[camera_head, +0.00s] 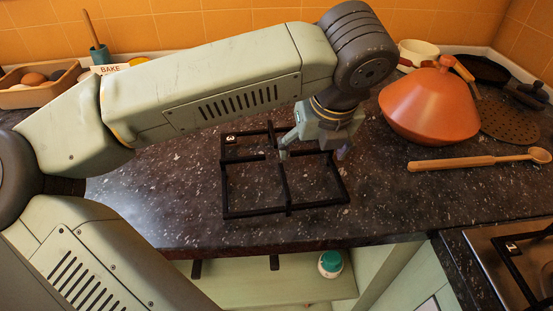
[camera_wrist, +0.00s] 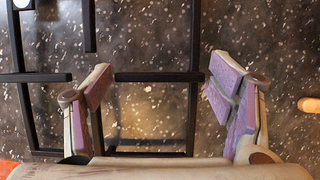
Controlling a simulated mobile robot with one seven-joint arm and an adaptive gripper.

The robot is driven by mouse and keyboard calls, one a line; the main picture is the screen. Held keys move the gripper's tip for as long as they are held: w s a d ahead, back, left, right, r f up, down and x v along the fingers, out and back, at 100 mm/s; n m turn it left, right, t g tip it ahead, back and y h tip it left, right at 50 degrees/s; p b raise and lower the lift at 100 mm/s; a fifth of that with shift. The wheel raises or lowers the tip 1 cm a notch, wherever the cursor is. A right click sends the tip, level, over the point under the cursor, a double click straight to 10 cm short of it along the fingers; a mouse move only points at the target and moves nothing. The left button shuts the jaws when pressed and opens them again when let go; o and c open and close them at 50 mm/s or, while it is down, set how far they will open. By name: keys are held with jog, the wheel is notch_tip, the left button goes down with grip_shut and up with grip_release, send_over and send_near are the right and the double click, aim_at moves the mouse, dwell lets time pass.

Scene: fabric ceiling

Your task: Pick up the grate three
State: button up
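Grate three (camera_head: 286,190) is a black square frame with inward bars, lying flat on the dark speckled counter (camera_head: 160,205). Its white tag with a 3 (camera_head: 230,139) is at its far left corner. My gripper (camera_head: 313,153) is over the grate's right half, fingers pointing down. In the wrist view my gripper (camera_wrist: 160,78) is open, with purple-padded fingers wide apart. Black bars of the grate (camera_wrist: 155,77) show between and beyond the fingers. Nothing is held. I cannot tell how high the fingertips are above the bars.
An orange tagine (camera_head: 430,105) and a wooden spoon (camera_head: 480,162) lie to the right. Another grate, tagged 1 (camera_head: 511,248), is on the hob at lower right. A wooden egg tray (camera_head: 40,98) stands far left. An open shelf below holds a green-lidded jar (camera_head: 330,263). Counter left of the grate is clear.

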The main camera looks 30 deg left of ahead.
jog(key=c, duration=1.1)
jog(key=shift+c, duration=0.2)
